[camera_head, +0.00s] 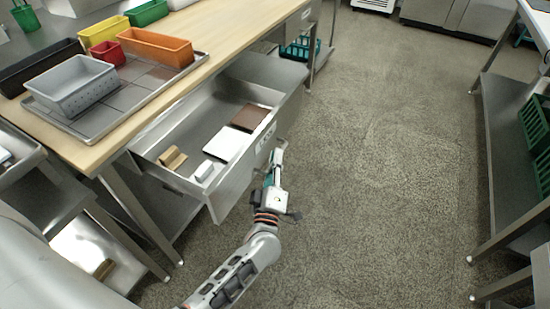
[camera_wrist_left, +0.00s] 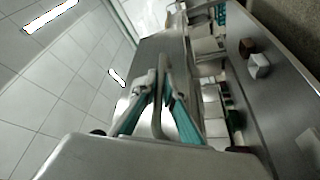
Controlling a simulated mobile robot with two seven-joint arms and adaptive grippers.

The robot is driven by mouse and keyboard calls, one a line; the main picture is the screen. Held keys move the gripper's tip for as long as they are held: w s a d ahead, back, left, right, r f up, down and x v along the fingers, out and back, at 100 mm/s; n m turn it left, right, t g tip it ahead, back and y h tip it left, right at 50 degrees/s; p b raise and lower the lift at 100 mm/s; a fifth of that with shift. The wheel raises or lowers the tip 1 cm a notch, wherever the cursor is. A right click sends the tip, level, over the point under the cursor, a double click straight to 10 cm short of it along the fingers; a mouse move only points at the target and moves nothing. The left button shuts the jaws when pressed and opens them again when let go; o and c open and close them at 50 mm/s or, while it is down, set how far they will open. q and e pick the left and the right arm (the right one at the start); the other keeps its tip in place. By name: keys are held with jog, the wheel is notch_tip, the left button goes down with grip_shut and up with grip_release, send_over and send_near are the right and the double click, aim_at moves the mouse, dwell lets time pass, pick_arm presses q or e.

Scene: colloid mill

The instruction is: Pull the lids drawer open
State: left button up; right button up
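The lids drawer (camera_head: 238,172) is a metal drawer under the wooden worktop, and it stands pulled well out. A small label (camera_head: 265,138) is on its front. Inside lie a brown flat piece (camera_head: 250,117), a white flat piece (camera_head: 228,143), a small white block (camera_head: 203,170) and a tan piece (camera_head: 172,158). My left gripper (camera_head: 276,160) is at the drawer's front, by the label. In the left wrist view its teal-padded fingers close in around the grey handle bar (camera_wrist_left: 157,115). The exact contact is partly hidden. My right gripper is out of view.
On the worktop (camera_head: 210,32), a metal tray (camera_head: 125,98) carries a grey perforated bin (camera_head: 72,85), an orange bin (camera_head: 155,47) and other coloured bins. A shelf rack (camera_head: 505,130) with green crates (camera_head: 537,122) stands at right. The speckled floor (camera_head: 390,150) between is clear.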

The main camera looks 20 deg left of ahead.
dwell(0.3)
pick_arm(q)
jog(key=v, duration=0.7)
jog(key=shift+s, duration=0.3)
jog(key=shift+d+f, duration=0.1)
